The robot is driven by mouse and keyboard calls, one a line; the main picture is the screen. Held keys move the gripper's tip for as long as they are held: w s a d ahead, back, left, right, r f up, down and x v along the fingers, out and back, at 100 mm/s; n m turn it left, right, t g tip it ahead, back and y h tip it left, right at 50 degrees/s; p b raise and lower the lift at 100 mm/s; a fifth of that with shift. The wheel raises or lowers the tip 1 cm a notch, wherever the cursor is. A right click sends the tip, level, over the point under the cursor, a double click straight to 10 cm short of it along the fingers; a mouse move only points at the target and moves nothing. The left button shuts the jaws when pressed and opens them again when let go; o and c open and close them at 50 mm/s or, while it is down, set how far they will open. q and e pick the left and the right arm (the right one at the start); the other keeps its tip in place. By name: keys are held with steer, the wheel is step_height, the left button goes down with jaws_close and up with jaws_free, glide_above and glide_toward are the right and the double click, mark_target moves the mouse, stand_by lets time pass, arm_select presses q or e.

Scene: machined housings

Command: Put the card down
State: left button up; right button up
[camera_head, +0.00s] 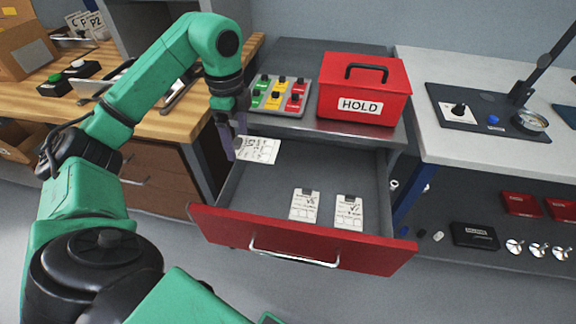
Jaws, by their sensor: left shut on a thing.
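My left gripper (232,136) points down over the back left of an open drawer. It is shut on a white card (260,150) with dark print, which sticks out to the right of the fingers. I cannot tell whether this card touches the drawer floor. The drawer (300,245) has a grey inside, a red front and a metal handle. Two other white cards, a left one (304,207) and a right one (348,213), lie side by side near the drawer's front. My right gripper is not in view.
Above the drawer stand a red HOLD box (365,95) and a tray of coloured button blocks (279,95). A wooden bench (160,115) is at left, a pale bench (440,70) with a gauge fixture at right. The drawer's middle and back right are clear.

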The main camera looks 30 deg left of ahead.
mark_target(238, 141)
arm_select(q)
step_height(238, 141, down, 4)
steer(key=shift+d+r+b, duration=0.1)
steer(key=shift+r+b, duration=0.1)
steer(key=shift+b, duration=1)
step_height(238, 141, down, 16)
steer(key=shift+f+b, duration=0.25)
steer(key=shift+b, duration=0.3)
steer(key=o, duration=1)
step_height(238, 141, up, 12)
steer(key=shift+p, duration=0.3)
steer(key=shift+r, duration=0.1)
